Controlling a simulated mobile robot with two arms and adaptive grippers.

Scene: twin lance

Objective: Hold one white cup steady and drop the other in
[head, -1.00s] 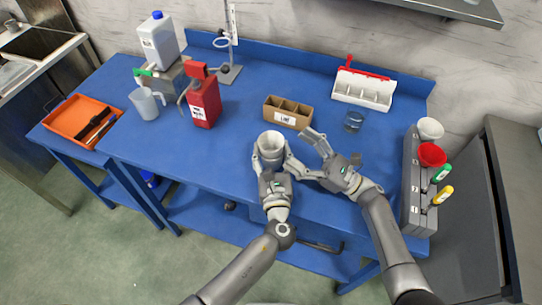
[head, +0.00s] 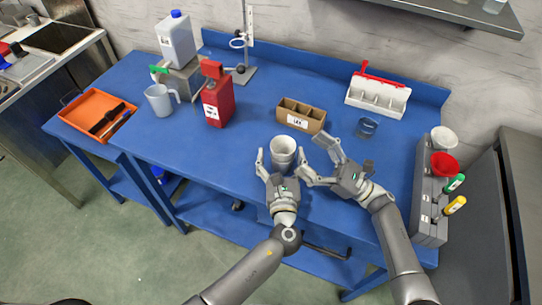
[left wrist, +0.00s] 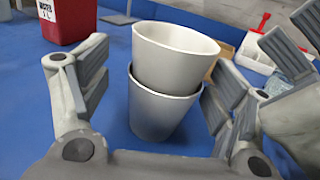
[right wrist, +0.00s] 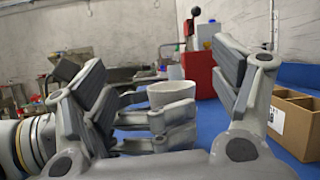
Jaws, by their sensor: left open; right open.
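Two white cups stand nested on the blue table (head: 235,165). In the left wrist view the upper cup (left wrist: 176,55) sits inside the lower cup (left wrist: 158,110), with its rim well above the lower rim and slightly tilted. In the head view the cup stack (head: 283,150) is near the table's front edge. My left gripper (head: 281,158) is open, with a finger on either side of the stack and gaps visible. My right gripper (head: 319,160) is open and empty just right of the stack. The right wrist view shows a white cup (right wrist: 171,93) partly hidden behind gripper fingers.
A brown divided box (head: 301,115) stands behind the cups. A glass beaker (head: 367,127) and white divided tray (head: 377,95) are at the back right. A red container (head: 218,103) and a pitcher (head: 160,101) stand left. A grey case (head: 428,210) is at the right edge.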

